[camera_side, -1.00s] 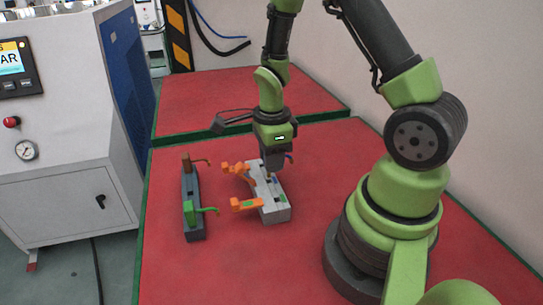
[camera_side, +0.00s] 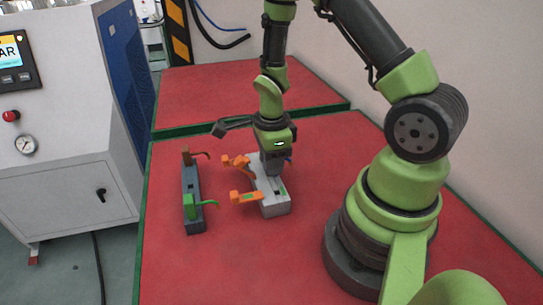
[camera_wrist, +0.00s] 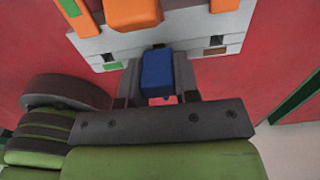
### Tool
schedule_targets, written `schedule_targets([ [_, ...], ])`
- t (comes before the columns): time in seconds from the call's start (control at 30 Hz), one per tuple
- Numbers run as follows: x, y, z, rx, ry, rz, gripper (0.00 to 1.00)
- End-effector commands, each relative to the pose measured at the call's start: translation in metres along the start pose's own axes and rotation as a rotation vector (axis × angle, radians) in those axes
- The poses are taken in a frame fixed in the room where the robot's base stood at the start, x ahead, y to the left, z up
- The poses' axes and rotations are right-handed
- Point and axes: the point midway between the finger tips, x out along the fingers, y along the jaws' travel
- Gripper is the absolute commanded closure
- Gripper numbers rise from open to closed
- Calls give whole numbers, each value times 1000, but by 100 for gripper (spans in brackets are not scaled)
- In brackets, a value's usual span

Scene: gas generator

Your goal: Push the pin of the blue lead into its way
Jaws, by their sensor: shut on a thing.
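In the wrist view, the blue lead's block-shaped body (camera_wrist: 157,72) sits between the fingers of my gripper (camera_wrist: 158,95), which is shut on it. The grey connector block (camera_wrist: 90,46) lies just beyond, with a dark slot (camera_wrist: 158,46) at the blue body's far edge. The pin itself is hidden, so I cannot tell whether it is in the way. In the side view, my gripper (camera_side: 272,170) points down over the rear part of the grey connector block (camera_side: 274,205). A small blue bit (camera_side: 289,159) shows behind the gripper.
Orange leads (camera_side: 245,197) stick out of the block's left side. A dark rack (camera_side: 193,222) to the left holds a brown lead (camera_side: 187,158) and a green lead (camera_side: 190,207). The red table (camera_side: 230,265) is clear in front.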

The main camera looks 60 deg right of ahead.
Motion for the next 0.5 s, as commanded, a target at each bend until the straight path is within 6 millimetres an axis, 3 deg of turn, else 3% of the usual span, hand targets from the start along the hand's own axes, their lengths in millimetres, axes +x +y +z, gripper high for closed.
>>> schedule_targets([
  [0.33,10,0,0,0,0,0,94],
  [0.37,10,0,0,1,0,0,69],
  [0.5,10,0,0,1,0,-1,41],
])
